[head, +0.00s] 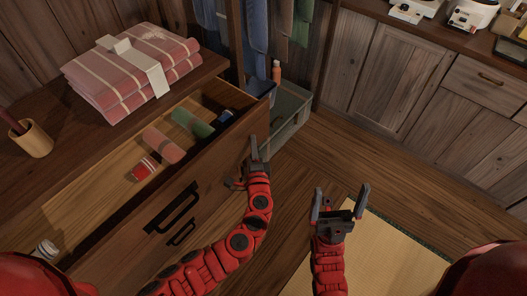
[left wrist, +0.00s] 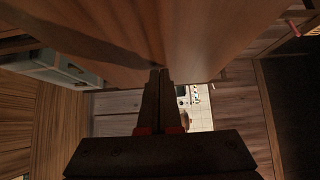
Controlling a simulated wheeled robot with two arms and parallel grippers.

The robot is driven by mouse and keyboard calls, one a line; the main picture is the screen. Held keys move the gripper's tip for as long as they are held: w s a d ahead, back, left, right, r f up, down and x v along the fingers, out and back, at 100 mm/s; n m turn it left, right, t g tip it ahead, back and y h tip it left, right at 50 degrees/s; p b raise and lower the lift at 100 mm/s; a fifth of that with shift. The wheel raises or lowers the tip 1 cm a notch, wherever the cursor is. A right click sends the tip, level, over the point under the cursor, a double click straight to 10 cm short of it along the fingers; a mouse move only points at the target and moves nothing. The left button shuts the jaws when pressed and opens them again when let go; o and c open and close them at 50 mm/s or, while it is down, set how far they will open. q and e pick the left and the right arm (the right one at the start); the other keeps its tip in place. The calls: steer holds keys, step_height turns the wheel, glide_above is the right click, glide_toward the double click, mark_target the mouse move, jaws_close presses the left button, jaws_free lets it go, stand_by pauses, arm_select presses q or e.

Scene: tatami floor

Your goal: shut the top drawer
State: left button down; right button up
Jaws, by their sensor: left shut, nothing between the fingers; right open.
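The top drawer (head: 205,170) of the wooden dresser stands pulled out, with rolled cloths and small items inside. Its front panel has dark handles (head: 172,207). My left gripper (head: 254,148) is shut and empty, at the outer face of the drawer front near its far end; I cannot tell whether it touches. In the left wrist view the fingers (left wrist: 160,75) point along a large wooden surface close above them. My right gripper (head: 341,200) is open and empty, to the right of the drawer, over the floor and mat.
Folded striped towels (head: 132,75) and a pen cup (head: 30,139) sit on the dresser top. A grey-green box (head: 289,117) with an orange bottle (head: 276,71) stands beyond the drawer's far end. Wooden cabinets (head: 400,80) line the back right. Floor in front is open.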

arm_select(q)
steer(key=w+a+b, duration=0.2)
steer(key=w+a, duration=0.2)
steer(key=a, duration=0.1)
steer(key=w+a+b, duration=0.2)
steer(key=w+a, duration=0.2)
steer(key=a, duration=0.1)
steer(key=w+a+b, duration=0.2)
steer(key=w+a, duration=0.3)
steer(key=shift+a+f, duration=0.1)
steer(key=shift+a, duration=0.2)
steer(key=shift+w+a, duration=0.15)
steer(key=shift+w, duration=0.05)
steer(key=shift+a+r, duration=0.1)
steer(key=shift+r, duration=0.1)
steer(key=shift+a, duration=0.1)
